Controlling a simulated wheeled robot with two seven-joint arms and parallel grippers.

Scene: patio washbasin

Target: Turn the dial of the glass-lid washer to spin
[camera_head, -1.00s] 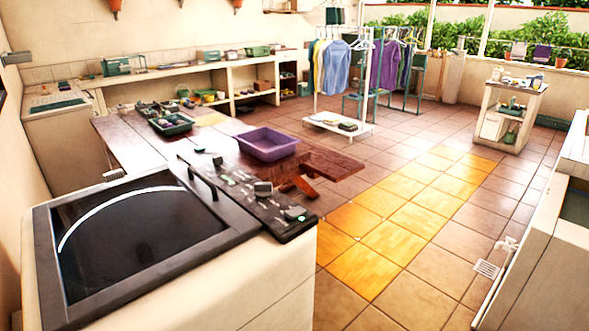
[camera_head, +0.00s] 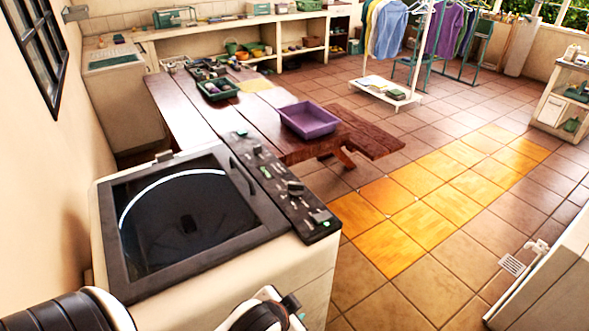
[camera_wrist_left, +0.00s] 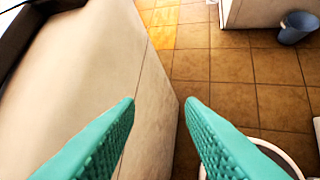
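The glass-lid washer (camera_head: 215,275) stands at the lower left of the head view, its dark glass lid (camera_head: 180,215) shut. The dial's setting is too small to read. In the left wrist view, the teal fingers of my left gripper (camera_wrist_left: 160,101) are apart and empty, beside the washer's pale body (camera_wrist_left: 85,75). My right gripper is not in view.
A wooden table (camera_head: 190,110) with a purple basin (camera_head: 308,120) and a green tray (camera_head: 217,88) stands behind the washer. Tiled floor is open to the right (camera_head: 470,225). A pale unit (camera_head: 550,275) edges the lower right. A bucket (camera_wrist_left: 297,27) stands on the floor.

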